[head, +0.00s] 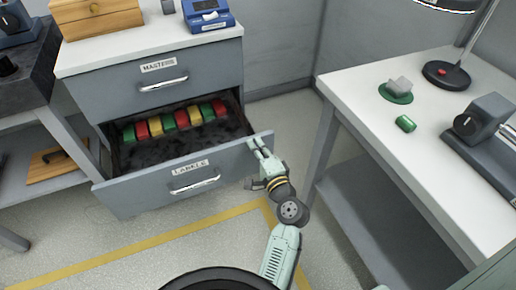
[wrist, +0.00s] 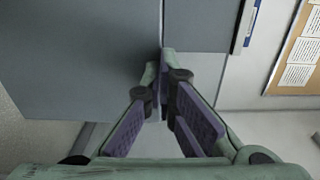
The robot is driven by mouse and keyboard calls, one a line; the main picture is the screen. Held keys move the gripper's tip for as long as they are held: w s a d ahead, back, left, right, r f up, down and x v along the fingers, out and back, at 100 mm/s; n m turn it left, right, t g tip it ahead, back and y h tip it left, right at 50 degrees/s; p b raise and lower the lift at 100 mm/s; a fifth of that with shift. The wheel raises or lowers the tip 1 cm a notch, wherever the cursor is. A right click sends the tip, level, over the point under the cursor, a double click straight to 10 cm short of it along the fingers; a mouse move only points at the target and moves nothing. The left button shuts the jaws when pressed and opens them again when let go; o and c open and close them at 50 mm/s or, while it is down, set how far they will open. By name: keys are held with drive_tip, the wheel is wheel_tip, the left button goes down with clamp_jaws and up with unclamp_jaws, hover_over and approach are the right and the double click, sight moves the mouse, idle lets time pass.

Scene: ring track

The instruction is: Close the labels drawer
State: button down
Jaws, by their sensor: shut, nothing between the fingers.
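The labels drawer (head: 135,192) is the lower drawer of a grey cabinet and stands pulled open. Its front carries a "LABELS" tag (head: 190,167) and a metal handle (head: 195,184). Inside lies a row of red, green and yellow rolls (head: 168,124) near the back. My gripper (head: 258,146) is shut and empty, with its tips at the upper right corner of the drawer front. In the wrist view my gripper (wrist: 163,55) has its tips together against or very near a grey panel edge. I cannot tell whether they touch it.
Above is the shut masters drawer (head: 120,92), with a wooden box (head: 100,18) and a blue device (head: 207,14) on the cabinet top. A white table (head: 370,85) with a lamp (head: 447,74) and a green roll (head: 405,124) stands at right. Floor before the drawer is clear.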

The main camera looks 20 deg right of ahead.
drive_tip(key=w+b, duration=0.2)
drive_tip(key=w, duration=2)
